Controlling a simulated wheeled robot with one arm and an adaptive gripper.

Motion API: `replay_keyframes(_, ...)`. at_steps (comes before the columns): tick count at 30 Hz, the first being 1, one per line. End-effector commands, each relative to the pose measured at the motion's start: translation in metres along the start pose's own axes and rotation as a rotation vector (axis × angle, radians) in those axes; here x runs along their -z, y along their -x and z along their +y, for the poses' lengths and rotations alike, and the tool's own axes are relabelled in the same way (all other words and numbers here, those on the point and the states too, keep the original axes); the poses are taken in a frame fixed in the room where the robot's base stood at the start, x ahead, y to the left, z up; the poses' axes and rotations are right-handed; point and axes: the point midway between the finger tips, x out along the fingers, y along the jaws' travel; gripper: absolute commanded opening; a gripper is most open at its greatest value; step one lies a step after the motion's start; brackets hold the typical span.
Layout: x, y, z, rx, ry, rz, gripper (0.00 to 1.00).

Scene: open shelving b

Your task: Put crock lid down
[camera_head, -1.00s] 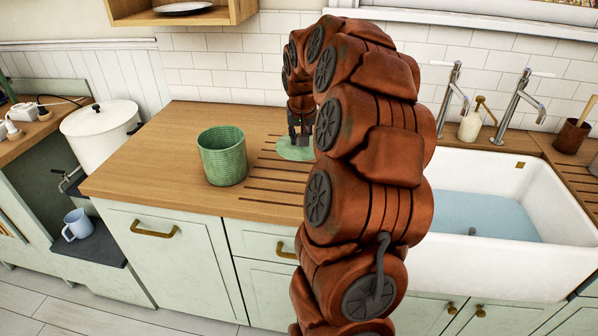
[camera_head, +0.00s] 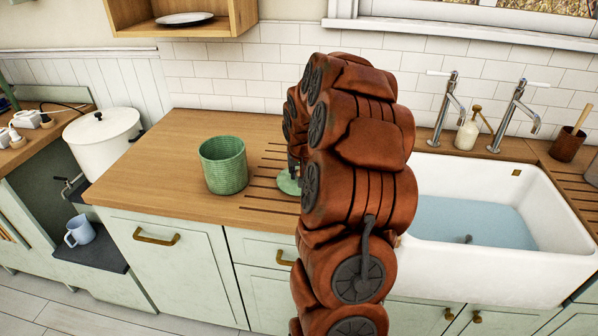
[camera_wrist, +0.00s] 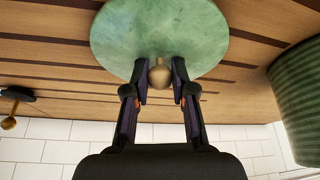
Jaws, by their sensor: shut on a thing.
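The crock lid is a green, mottled round disc (camera_head: 287,186) with a brass-coloured knob (camera_wrist: 159,76). In the head view it is low over the grooved part of the wooden counter, right of the green ribbed crock (camera_head: 223,166), partly hidden by my arm. The lid also fills the top middle of the wrist view (camera_wrist: 158,28), level with the wood; whether it touches the wood I cannot tell. My gripper (camera_wrist: 160,80) is shut on the knob, one finger on each side. The crock stands upright and open, and shows at the right edge of the wrist view (camera_wrist: 300,95).
The wooden counter (camera_head: 160,165) is clear left of the crock. A white sink (camera_head: 455,262) with water lies to the right, with taps (camera_head: 447,105) behind it. A white lidded pot (camera_head: 103,140) stands at the left. A wooden wall shelf (camera_head: 240,14) hangs above.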

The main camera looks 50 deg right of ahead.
Motion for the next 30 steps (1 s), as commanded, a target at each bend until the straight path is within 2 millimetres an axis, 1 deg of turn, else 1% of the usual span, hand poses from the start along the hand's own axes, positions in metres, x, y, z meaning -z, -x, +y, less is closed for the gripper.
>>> replay_keyframes(5, -0.002, -0.004, 0.000, 0.000, 0.000, 0.000, 0.00)
replay_keyframes(6, -0.001, -0.003, 0.000, 0.000, 0.000, -0.001, 0.28)
replay_keyframes(12, -0.002, -0.003, 0.000, 0.000, 0.000, -0.001, 0.49)
replay_keyframes(13, -0.002, -0.003, 0.000, 0.000, 0.000, -0.002, 0.50)
replay_keyframes(23, -0.001, -0.001, 0.000, 0.000, 0.000, -0.002, 0.50)
replay_keyframes(26, 0.000, 0.003, 0.000, 0.000, 0.000, 0.000, 0.50)
replay_keyframes(30, 0.000, 0.017, 0.000, 0.000, 0.001, 0.000, 0.50)
